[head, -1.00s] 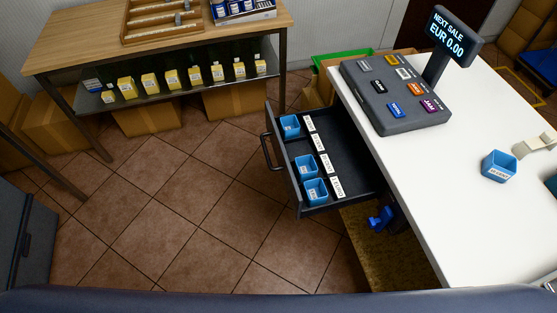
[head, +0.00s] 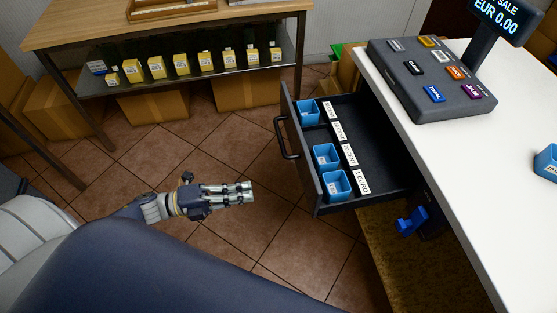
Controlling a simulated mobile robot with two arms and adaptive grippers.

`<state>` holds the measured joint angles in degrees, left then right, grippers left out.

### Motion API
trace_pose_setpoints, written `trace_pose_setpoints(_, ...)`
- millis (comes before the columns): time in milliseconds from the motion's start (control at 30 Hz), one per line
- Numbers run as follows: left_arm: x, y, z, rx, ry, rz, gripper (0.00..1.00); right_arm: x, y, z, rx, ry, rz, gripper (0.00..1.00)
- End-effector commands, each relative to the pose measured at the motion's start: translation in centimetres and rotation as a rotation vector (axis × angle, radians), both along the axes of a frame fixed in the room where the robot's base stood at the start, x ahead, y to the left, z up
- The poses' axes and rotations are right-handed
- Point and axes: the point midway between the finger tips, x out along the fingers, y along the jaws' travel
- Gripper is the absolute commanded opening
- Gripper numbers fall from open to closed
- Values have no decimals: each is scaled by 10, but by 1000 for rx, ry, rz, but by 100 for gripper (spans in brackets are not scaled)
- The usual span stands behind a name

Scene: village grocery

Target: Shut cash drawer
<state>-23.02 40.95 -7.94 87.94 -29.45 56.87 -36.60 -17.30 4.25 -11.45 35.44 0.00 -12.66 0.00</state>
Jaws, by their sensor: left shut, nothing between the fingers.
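The dark cash drawer (head: 313,178) stands open, pulled out to the left from under the white counter (head: 440,170). It holds blue coin cups (head: 337,184) along its front and a row of white labels. Its black handle (head: 284,138) is on the drawer front, facing left. My left gripper (head: 248,191) is shut and empty, in front of the drawer's left side. It points right and is apart from the drawer front and handle. My right gripper is not in view.
A cash register keypad (head: 432,82) with a price display (head: 505,18) stands on the counter. A blue cup (head: 547,163) sits at the right edge. A wooden shelf table (head: 200,20) with yellow packets is at the back left. The tiled floor left of the drawer is free.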

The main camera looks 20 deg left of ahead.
Motion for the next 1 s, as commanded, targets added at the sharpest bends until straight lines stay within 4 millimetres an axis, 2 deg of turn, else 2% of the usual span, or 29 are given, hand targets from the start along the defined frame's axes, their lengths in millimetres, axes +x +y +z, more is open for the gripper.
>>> trace_pose_setpoints(600,66,-95,3,-5,4,6,0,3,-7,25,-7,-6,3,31)
trace_pose_setpoints(800,75,-108,1,-3,5,7,0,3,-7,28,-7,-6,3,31)
trace_pose_setpoints(1000,76,-110,0,-3,6,7,0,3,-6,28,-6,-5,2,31)
